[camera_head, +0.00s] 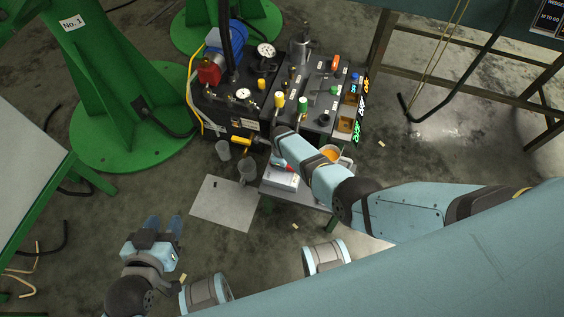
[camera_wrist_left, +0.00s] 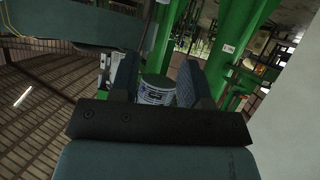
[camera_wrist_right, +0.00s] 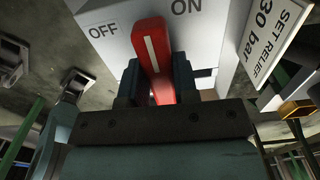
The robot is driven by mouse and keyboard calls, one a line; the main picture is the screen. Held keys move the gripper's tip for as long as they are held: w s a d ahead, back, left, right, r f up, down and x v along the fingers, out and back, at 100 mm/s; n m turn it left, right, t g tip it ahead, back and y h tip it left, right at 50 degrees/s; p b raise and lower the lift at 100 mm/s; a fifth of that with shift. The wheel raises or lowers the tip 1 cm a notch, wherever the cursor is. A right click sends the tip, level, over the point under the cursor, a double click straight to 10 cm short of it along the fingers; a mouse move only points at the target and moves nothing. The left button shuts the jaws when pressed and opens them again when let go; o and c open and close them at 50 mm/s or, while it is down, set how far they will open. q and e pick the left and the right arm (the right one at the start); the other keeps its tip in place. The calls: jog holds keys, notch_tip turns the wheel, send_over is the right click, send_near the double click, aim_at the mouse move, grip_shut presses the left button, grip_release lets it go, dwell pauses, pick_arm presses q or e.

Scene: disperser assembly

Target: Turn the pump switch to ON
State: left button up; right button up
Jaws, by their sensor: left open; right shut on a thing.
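The pump switch has a red handle (camera_wrist_right: 152,50) with a white line, on a pale panel (camera_wrist_right: 210,45) marked OFF at left and ON at right. The handle points up between the two labels, leaning slightly left. My right gripper (camera_wrist_right: 153,80) is shut on the handle, one dark finger on each side. In the head view the white switch box (camera_head: 281,179) sits low at the bench's front, and my right arm hides most of the handle and gripper. My left gripper (camera_head: 163,222) is open and empty over the floor at lower left.
A sign reading "SET RELIEF 30 bar" (camera_wrist_right: 275,38) stands right of the switch. The dark bench (camera_head: 215,108) above carries gauges, valves and knobs. A grey sheet (camera_head: 224,206) lies on the floor.

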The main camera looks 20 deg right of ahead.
jog(key=shift+s, duration=0.1)
jog(key=o, duration=0.9)
jog(key=shift+r+p, duration=0.6)
pick_arm(q)
jog(key=r+p, duration=0.1)
jog(key=p, duration=0.3)
jog(key=a+r+p, duration=0.1)
jog(key=p, duration=0.3)
jog(key=s+r+g+y+p, duration=0.1)
jog(key=p, duration=0.3)
jog(key=shift+a+r+n, duration=0.15)
jog(key=shift+n, duration=0.15)
pick_arm(e)
notch_tip(320, 180, up, 13)
jog(key=shift+f, duration=0.2)
pick_arm(q)
jog(key=shift+a+r, duration=0.1)
jog(key=shift+a, duration=0.1)
